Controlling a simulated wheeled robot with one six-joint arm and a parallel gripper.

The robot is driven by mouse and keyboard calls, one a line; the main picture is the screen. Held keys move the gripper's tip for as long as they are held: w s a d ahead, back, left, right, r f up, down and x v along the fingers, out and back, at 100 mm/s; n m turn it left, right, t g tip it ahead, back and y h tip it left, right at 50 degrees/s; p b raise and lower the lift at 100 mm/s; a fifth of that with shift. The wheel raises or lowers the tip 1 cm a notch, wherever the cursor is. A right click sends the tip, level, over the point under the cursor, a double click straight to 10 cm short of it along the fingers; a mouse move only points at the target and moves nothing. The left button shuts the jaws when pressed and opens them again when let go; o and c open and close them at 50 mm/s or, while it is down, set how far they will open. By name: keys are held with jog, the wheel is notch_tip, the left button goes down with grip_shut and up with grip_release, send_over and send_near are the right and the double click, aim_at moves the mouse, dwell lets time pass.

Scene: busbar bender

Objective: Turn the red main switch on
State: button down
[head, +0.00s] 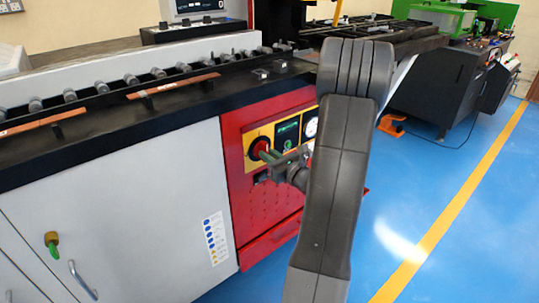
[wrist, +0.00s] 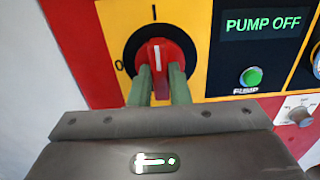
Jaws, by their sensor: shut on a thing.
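The red main switch (wrist: 158,56) sits on a black round dial in a yellow plate. Its white mark stands nearly upright, in line with the I at the top; the 0 is at the left. My gripper (wrist: 160,84) has its green fingers on both sides of the knob and is shut on it. In the head view the switch (head: 260,147) shows on the red panel, with my gripper (head: 272,157) reaching it from the right, partly hidden by my arm.
Right of the switch are a lit display (wrist: 262,23) reading PUMP OFF, a green pump button (wrist: 250,77) and a grey knob (wrist: 299,112). A white cabinet (head: 130,215) stands left of the red panel (head: 262,205). Blue floor (head: 420,200) is open at the right.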

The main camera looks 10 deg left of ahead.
jog(key=c, duration=1.4)
grip_release()
jog(key=shift+o, duration=0.2)
jog(key=p+v, duration=0.1)
jog(key=v, duration=1.3)
jog(key=shift+w+a, duration=0.1)
jog(key=shift+a, duration=0.1)
jog(key=b+x, duration=0.1)
jog(key=x, duration=1.2)
jog(key=shift+w+a, duration=0.2)
